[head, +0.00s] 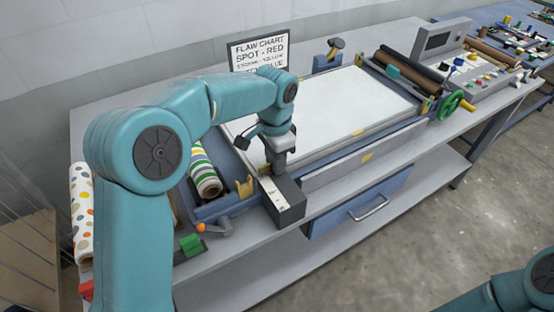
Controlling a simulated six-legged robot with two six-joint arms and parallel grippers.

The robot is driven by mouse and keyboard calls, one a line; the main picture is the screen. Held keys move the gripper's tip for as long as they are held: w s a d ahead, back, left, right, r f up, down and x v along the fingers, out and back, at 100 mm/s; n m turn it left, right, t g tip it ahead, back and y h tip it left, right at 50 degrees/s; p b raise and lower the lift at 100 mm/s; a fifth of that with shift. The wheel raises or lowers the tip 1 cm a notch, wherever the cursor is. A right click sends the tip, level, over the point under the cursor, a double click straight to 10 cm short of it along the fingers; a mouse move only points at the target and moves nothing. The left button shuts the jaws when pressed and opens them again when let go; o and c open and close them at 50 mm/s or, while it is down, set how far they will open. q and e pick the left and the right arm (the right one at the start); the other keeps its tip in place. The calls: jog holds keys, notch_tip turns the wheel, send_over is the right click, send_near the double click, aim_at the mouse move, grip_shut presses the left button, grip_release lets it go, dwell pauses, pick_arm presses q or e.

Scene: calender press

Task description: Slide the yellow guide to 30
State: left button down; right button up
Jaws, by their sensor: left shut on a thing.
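My left gripper (276,162) reaches down at the front left corner of the press, beside the white bed (325,103). It is shut on a small yellow piece (265,169), which looks like the yellow guide; the jaws hide most of it. A dark block with a pale marked face (284,200) is just below the gripper. No scale number is legible. My right gripper is out of view; only part of that arm shows at lower right.
A striped roll (205,172) lies left of the gripper, near a yellow bracket (245,188). A green handwheel (450,104) and dark rollers (405,74) are at right. A flaw chart sign (258,53) stands behind. A blue drawer (360,205) is below the bench top.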

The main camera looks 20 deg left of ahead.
pick_arm(q)
jog(key=c, duration=1)
grip_release()
jog(key=shift+w+d, duration=0.1)
jog(key=shift+w, duration=0.05)
jog(key=shift+w+f, duration=0.1)
jog(key=shift+r, duration=0.25)
notch_tip(320, 180, up, 16)
jog(key=p, duration=0.2)
jog(key=shift+f, duration=0.15)
